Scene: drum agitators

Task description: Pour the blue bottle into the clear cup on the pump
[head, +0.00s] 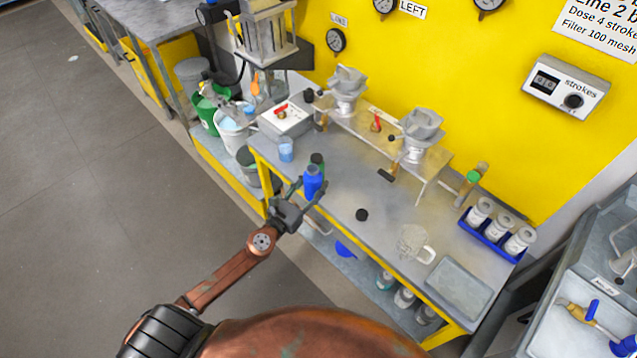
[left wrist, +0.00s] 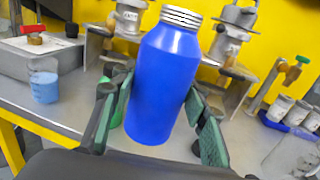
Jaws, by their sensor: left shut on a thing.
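The blue bottle (head: 312,183) is held by my left gripper (head: 301,196) over the near left part of the grey table. In the left wrist view the bottle (left wrist: 163,85) stands between the two green-padded fingers, close to upright, with a silver ridged neck on top. I cannot tell whether it is clear of the table. Two grey pump-like units, one left (head: 345,90) and one right (head: 420,133), stand on a raised shelf behind; I cannot make out a clear cup on either. A clear cup with pale blue liquid (head: 286,148) stands on the table, left of the bottle. My right gripper is not in view.
A clear jug (head: 411,242) and a black disc (head: 362,214) are on the table to the right. A white box with a red lever (head: 284,118) is at the back left. A blue rack (head: 490,238) holds white jars.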

